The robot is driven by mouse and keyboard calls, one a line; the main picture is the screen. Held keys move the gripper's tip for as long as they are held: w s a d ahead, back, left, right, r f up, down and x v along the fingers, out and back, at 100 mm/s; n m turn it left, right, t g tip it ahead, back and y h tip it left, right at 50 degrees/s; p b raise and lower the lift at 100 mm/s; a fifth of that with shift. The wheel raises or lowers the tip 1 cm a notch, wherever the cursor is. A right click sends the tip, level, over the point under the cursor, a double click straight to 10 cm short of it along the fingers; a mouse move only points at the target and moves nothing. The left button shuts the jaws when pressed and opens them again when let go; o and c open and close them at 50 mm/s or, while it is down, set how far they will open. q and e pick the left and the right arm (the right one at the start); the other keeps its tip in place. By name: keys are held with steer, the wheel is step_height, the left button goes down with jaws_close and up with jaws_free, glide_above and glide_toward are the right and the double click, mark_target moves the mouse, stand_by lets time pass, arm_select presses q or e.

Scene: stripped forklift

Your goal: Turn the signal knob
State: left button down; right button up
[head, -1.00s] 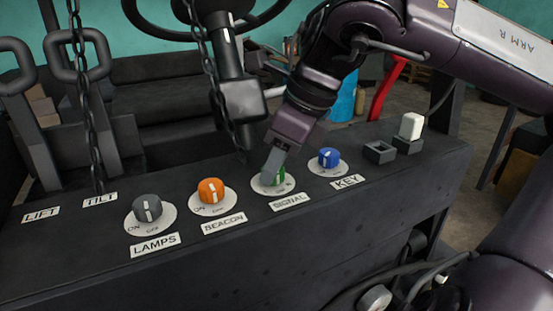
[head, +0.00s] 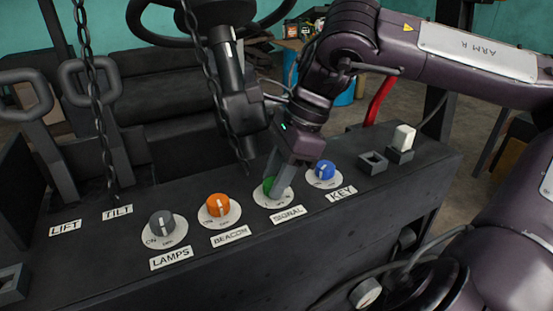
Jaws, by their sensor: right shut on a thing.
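The green signal knob (head: 268,187) sits on its round white dial plate (head: 262,202) on the dark console, above the SIGNAL label (head: 287,215). My right gripper (head: 275,186) reaches down from above and is shut on the knob. Its fingers cover much of the knob, so the knob's pointer is hidden. My left gripper is out of view.
An orange BEACON knob (head: 218,205) and a grey LAMPS knob (head: 161,223) are to the left. A blue KEY knob (head: 324,170) is close on the right. A white rocker switch (head: 404,136) stands farther right. Chains (head: 212,80) hang in front of the steering column (head: 240,90).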

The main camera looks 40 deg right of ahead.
steer(key=shift+w+r+n+g+p, duration=0.1)
steer(key=shift+n+g+p, duration=0.3)
steer(key=shift+n+p, duration=0.85)
steer(key=o, duration=1)
steer(key=shift+d, duration=0.1)
steer(key=shift+d+r, duration=0.15)
steer(key=shift+r, duration=0.05)
steer(key=b+v, duration=0.1)
steer(key=v, duration=0.6)
steer(key=shift+b, duration=0.35)
steer(key=shift+d+r, duration=0.1)
